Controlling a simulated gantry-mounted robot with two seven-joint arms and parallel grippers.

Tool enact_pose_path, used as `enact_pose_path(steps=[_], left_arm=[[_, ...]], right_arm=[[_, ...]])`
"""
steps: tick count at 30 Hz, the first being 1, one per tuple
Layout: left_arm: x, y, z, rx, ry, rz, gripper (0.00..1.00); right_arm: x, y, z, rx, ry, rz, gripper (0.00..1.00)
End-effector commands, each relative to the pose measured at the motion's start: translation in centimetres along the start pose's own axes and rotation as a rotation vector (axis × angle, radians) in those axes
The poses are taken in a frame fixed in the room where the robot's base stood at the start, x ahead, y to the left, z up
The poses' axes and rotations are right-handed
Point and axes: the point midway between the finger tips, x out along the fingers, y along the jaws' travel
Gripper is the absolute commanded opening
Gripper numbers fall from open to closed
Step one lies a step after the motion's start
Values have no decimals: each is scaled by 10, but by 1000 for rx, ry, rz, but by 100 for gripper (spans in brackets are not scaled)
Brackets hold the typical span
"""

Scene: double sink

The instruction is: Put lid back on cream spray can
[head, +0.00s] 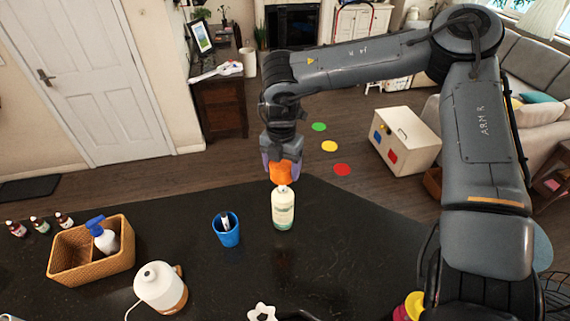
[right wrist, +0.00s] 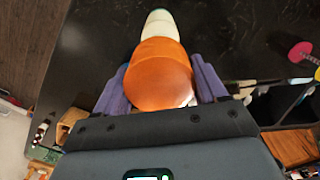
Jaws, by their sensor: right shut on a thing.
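The cream spray can (head: 283,208) stands upright on the dark counter, pale with a greenish label. Its upper part also shows in the right wrist view (right wrist: 159,24). My right gripper (head: 282,166) is shut on the orange lid (head: 281,174), directly above the can's top. In the right wrist view the lid (right wrist: 160,75) sits between the purple fingers (right wrist: 160,88) and lines up closely with the can. I cannot tell whether the lid touches the can. My left gripper is not in view.
A blue cup (head: 227,232) with items inside stands left of the can. A wicker basket (head: 92,262) with a spray bottle and a white rounded container (head: 160,287) are further left.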

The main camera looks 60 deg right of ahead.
Motion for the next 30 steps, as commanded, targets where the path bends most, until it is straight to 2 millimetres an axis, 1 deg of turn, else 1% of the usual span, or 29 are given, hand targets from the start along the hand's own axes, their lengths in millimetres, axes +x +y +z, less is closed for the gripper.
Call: enact_pose_path(steps=[1, 15, 21, 30], left_arm=[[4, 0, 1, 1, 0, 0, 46], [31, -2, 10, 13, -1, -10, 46], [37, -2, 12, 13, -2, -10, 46], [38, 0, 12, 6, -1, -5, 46]], right_arm=[[6, 0, 0, 0, 1, 0, 43], [45, 0, 0, 1, 0, -1, 43], [53, 0, 0, 1, -1, -1, 43], [54, 0, 0, 2, 0, -1, 43]])
